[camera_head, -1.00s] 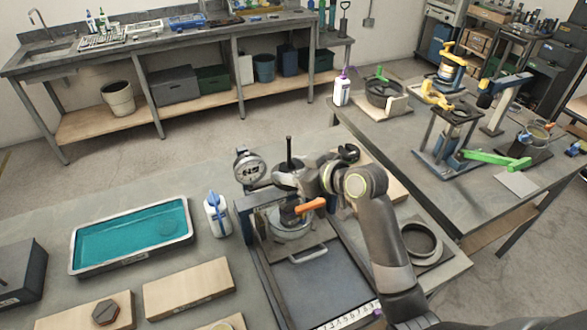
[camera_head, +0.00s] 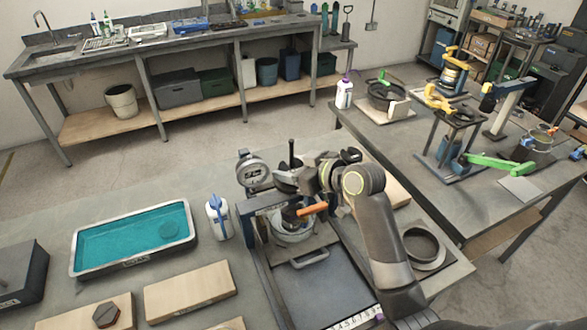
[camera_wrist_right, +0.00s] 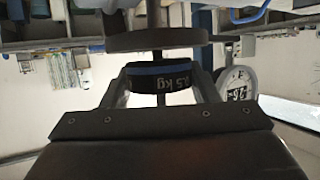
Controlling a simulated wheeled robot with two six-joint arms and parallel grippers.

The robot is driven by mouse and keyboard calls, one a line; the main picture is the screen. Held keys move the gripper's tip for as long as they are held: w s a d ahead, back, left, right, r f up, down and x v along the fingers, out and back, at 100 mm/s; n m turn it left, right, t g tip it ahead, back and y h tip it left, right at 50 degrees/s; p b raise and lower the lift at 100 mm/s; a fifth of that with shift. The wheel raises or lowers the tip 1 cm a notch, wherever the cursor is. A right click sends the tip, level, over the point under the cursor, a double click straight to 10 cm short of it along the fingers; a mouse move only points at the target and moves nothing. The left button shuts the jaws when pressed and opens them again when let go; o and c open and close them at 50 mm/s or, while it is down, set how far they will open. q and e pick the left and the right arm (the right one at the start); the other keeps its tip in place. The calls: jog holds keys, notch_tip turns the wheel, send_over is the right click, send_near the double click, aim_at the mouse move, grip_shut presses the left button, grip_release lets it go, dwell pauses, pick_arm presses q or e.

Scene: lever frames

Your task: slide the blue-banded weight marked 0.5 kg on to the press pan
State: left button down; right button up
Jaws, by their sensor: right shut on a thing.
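The weight (camera_wrist_right: 160,84) is a dark disc with a blue band and a "0.5 kg" mark, shown upside down in the right wrist view. My right gripper (camera_wrist_right: 160,92) is shut on it, one finger on each side. The press pan (camera_wrist_right: 155,39) is a wide grey disc just beyond the weight, with a narrow gap between them in the picture. A thin rod lines up with the weight; whether the slot surrounds it is unclear. In the head view the right gripper (camera_head: 299,178) is at the press, and the weight is mostly hidden there. My left gripper is out of view.
A dial gauge (camera_head: 253,170) stands left of the rod. An orange handle (camera_head: 312,209) and a metal pot (camera_head: 292,232) are below the gripper. A white bottle (camera_head: 218,218) and a teal tray (camera_head: 135,268) stand left. A ring (camera_head: 424,245) lies right.

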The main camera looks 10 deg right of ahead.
jog(key=shift+f, duration=0.35)
dwell(0.7)
jog(key=o, duration=1.2)
jog(key=shift+f, duration=0.1)
jog(key=shift+p+v, duration=0.5)
jog(key=shift+v, duration=0.5)
jog(key=shift+p+v, duration=1.4)
jog(key=shift+v, duration=1.2)
